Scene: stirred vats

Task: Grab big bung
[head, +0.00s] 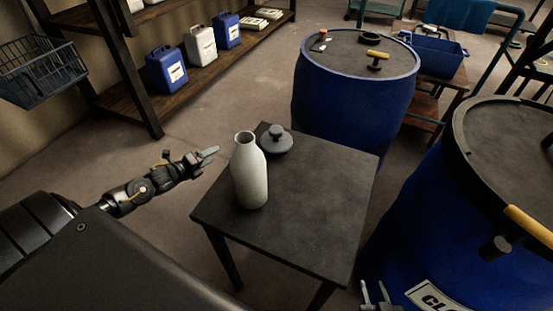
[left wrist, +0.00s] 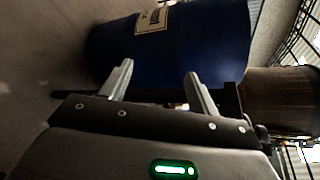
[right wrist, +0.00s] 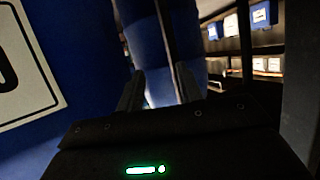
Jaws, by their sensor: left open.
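The big bung (head: 276,141), a grey disc with a knob on top, sits near the back corner of the small dark table (head: 320,195), just behind a white bottle. My left gripper (head: 208,154) is open and empty, left of the table and apart from the bung; its spread fingers show in the left wrist view (left wrist: 157,72). My right gripper (head: 374,288) is open and empty at the bottom of the head view, by the near vat; its fingers also show in the right wrist view (right wrist: 160,72). The bung is not seen in either wrist view.
The white bottle (head: 249,175) stands upright on the table's left side. A blue vat (head: 350,115) stands behind the table and another blue vat (head: 425,235) at the right. A shelf (head: 205,75) with jugs is at the back left. The table's right half is clear.

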